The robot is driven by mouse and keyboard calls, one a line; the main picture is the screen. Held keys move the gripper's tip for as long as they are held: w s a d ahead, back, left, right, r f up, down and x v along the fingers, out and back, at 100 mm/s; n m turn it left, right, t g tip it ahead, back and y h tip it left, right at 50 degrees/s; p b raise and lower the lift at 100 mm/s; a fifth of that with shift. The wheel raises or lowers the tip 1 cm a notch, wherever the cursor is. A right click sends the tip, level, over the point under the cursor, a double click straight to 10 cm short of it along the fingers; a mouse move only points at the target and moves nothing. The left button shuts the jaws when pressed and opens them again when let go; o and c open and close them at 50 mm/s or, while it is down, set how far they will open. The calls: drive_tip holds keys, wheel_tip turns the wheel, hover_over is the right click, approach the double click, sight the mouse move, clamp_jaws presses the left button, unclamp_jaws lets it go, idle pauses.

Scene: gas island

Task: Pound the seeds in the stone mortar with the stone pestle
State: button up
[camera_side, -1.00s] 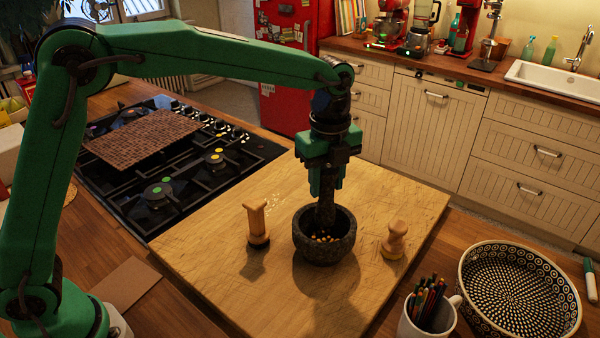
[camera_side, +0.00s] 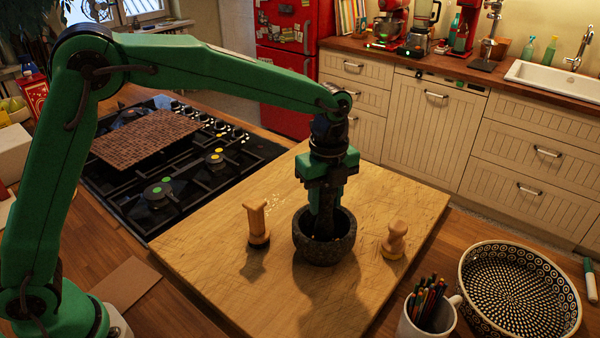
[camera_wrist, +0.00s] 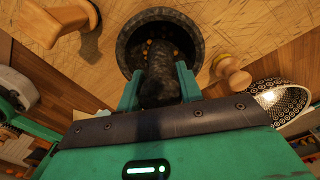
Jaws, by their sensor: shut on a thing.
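The dark stone mortar (camera_side: 324,250) stands upright on the wooden board (camera_side: 210,245). My gripper (camera_side: 325,200) is directly above it, pointing down, shut on the dark stone pestle (camera_wrist: 160,85). The pestle's lower end is inside the bowl; the gripper hides most of it in the side view. In the wrist view the mortar (camera_wrist: 131,50) shows beyond the fingertips, with several tan seeds (camera_wrist: 150,45) in it around the pestle. Whether the pestle's tip touches the bottom is hidden.
A wooden pepper-mill-like piece (camera_side: 257,225) stands left of the mortar and a smaller wooden one (camera_side: 395,240) right of it. A gas hob (camera_side: 200,165) lies behind left. A mug of pencils (camera_side: 428,310) and a patterned bowl (camera_side: 520,290) stand at front right.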

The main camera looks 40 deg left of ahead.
drive_tip(key=shift+f, duration=0.1)
idle(0.4)
drive_tip(key=shift+f, duration=0.8)
idle(0.6)
drive_tip(key=shift+r, duration=1.05)
drive_tip(key=shift+f, duration=0.15)
drive_tip(key=shift+f, duration=0.95)
drive_tip(key=shift+f, duration=0.2)
drive_tip(key=shift+r, duration=1.25)
